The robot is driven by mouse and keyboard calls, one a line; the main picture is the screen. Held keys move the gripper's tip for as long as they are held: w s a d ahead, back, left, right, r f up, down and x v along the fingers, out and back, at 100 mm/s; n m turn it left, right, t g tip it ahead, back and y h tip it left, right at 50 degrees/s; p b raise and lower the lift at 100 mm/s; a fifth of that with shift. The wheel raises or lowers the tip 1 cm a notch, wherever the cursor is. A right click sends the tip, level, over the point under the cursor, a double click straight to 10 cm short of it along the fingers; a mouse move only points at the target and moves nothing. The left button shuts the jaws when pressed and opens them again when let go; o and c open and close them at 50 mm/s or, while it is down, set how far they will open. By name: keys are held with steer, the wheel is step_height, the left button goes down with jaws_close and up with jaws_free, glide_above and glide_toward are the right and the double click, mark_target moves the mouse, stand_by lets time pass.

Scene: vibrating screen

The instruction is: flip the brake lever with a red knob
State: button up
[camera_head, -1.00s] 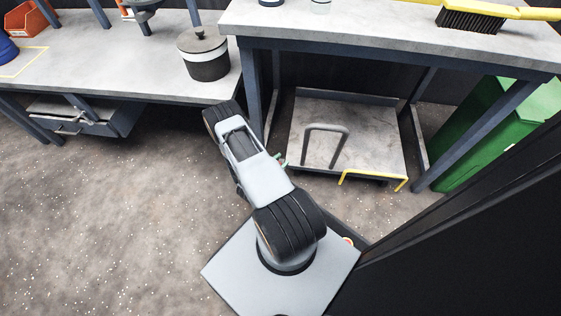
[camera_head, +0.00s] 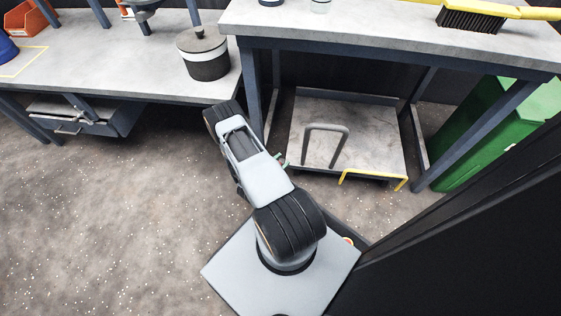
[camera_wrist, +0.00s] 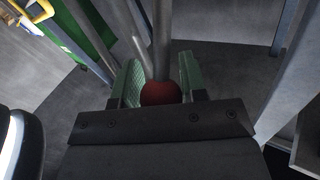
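In the wrist view, a dark red knob (camera_wrist: 161,93) sits between the two green-padded fingers of my gripper (camera_wrist: 162,76), close to the palm. A grey lever rod (camera_wrist: 161,40) runs from the knob to the top of the picture. The pads stand on both sides of the knob with little or no gap. I cannot tell whether they press on it. The lower part of the knob is hidden behind my gripper's body.
In the head view, a bench at the left holds a lidded pot (camera_head: 203,55). A right bench (camera_head: 400,32) carries a brush (camera_head: 470,18). Under it is a low platform (camera_head: 375,150) with a grey handle, beside a green bin (camera_head: 480,150). Open floor (camera_head: 90,220) lies left of my base.

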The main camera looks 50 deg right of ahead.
steer(key=o, duration=0.3)
steer(key=shift+o, duration=0.2)
steer(key=shift+w+a+r, duration=0.1)
steer(key=a+p, duration=0.3)
steer(key=a, duration=1)
steer(key=shift+w+a, duration=0.15)
steer(key=shift+a, duration=0.15)
